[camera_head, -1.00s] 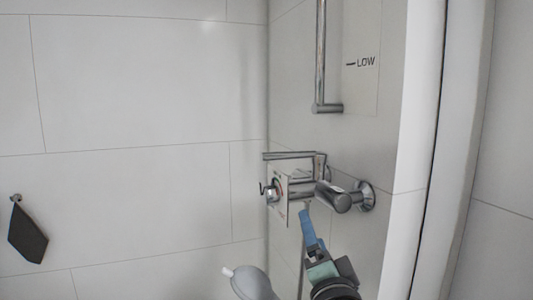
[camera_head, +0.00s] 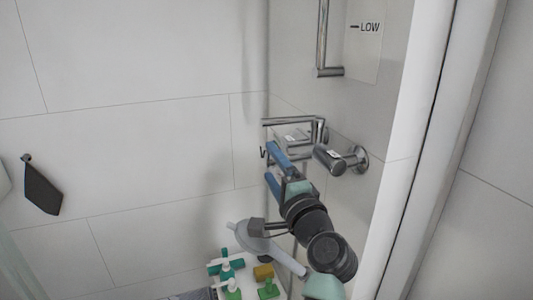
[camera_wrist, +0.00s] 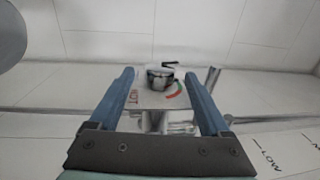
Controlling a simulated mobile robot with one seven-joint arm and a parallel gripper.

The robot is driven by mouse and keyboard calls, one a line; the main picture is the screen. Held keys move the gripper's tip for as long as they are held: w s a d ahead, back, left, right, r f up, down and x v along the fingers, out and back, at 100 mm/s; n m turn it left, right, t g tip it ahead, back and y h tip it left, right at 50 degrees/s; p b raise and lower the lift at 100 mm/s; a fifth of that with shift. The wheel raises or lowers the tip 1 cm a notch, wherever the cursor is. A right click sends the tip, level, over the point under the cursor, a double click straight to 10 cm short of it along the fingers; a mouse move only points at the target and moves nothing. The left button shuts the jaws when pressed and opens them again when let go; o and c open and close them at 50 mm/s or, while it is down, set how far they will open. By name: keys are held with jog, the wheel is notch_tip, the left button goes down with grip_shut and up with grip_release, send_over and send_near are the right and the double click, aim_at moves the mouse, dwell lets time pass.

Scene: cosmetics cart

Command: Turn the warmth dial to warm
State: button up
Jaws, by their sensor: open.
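The warmth dial (camera_wrist: 160,77) is a chrome knob with a small lever on a pale square plate (camera_wrist: 150,98). The plate carries the word HOT at lower left and a red and green arc at right. My gripper (camera_wrist: 159,75) is open and empty. In the wrist view its two blue fingers stand left and right of the dial, with clear space on both sides. Contact cannot be told. In the head view my gripper (camera_head: 272,163) is in front of the chrome valve and hides most of the dial.
A chrome cylinder handle (camera_head: 330,158) sits right of my fingers. A chrome bar (camera_head: 293,121) runs above them. A grey shower head (camera_head: 257,238) hangs below. A dark cloth (camera_head: 42,190) hangs on the left wall.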

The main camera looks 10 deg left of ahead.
aim_at(271, 164)
jog(key=shift+x, duration=2)
grip_shut()
jog(key=shift+f, duration=0.15)
